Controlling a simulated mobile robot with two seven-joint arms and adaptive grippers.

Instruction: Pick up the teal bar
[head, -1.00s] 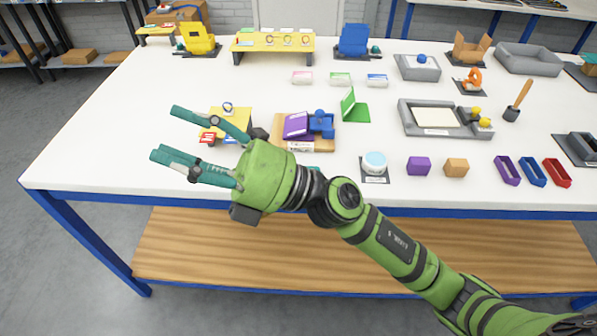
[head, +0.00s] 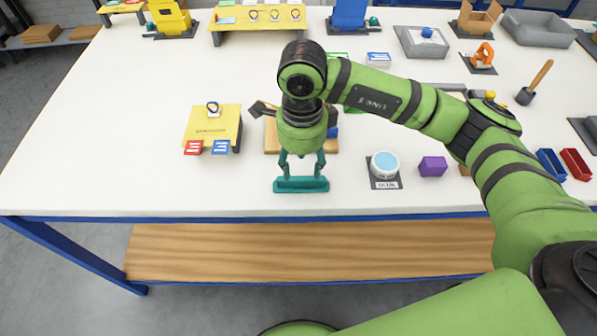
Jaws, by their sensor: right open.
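The teal bar (head: 301,185) lies on the white table near its front edge, left of the round white-and-blue pot. It runs left to right in the head view. My right gripper (head: 302,172) points down at it from above and behind. Its two teal fingers are spread, one near each end of the bar, and the jaws are open. I cannot tell whether the fingertips touch the bar. My left gripper is not in view.
A wooden board (head: 272,142) sits behind my right gripper, partly hidden. A yellow stand (head: 212,122) with red and blue tags is to the left. The round pot (head: 385,163) and a purple block (head: 433,166) are to the right. The front-left tabletop is clear.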

